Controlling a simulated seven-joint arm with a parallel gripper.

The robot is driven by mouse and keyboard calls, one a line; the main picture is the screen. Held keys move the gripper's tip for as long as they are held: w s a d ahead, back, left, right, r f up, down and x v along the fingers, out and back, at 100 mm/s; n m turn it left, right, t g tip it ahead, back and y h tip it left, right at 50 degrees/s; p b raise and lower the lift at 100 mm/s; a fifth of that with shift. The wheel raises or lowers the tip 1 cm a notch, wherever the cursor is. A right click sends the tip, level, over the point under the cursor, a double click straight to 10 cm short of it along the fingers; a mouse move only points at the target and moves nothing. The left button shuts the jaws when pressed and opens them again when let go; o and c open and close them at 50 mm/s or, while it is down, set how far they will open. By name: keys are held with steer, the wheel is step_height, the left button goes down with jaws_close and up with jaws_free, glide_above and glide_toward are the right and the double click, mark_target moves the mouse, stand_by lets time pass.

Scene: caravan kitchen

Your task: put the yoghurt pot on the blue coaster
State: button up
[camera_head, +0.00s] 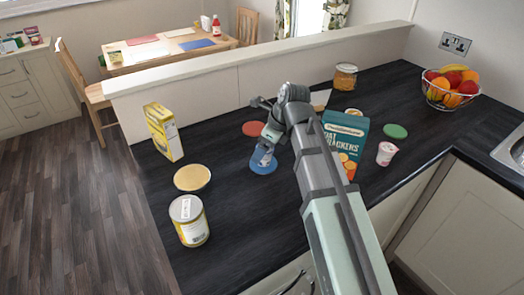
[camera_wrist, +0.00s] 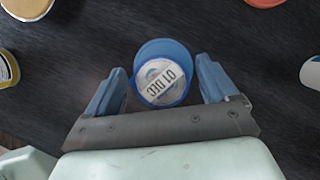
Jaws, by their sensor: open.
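A small pot with a white lid marked "01 DEC" and a blue rim (camera_wrist: 164,82) shows between my fingers in the wrist view. It looks like a yoghurt pot and appears to stand upright on the blue coaster (camera_wrist: 163,47). In the head view the pot (camera_head: 263,158) is partly hidden by my gripper, over the blue coaster (camera_head: 263,168). My gripper (camera_wrist: 164,88) is open, with one finger on each side of the pot and gaps between. A second, white and pink pot (camera_head: 387,153) stands at the right of the counter.
A yellow coaster (camera_head: 192,178), tin (camera_head: 189,221) and yellow box (camera_head: 163,132) are left. A red coaster (camera_head: 254,129) lies behind. A cracker box (camera_head: 345,139), green coaster (camera_head: 395,131), jar (camera_head: 345,77) and fruit bowl (camera_head: 451,89) are right. The front-middle counter is clear.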

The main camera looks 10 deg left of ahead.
steer(key=v, duration=0.9)
steer(key=shift+r, duration=0.3)
steer(key=shift+d, duration=0.1)
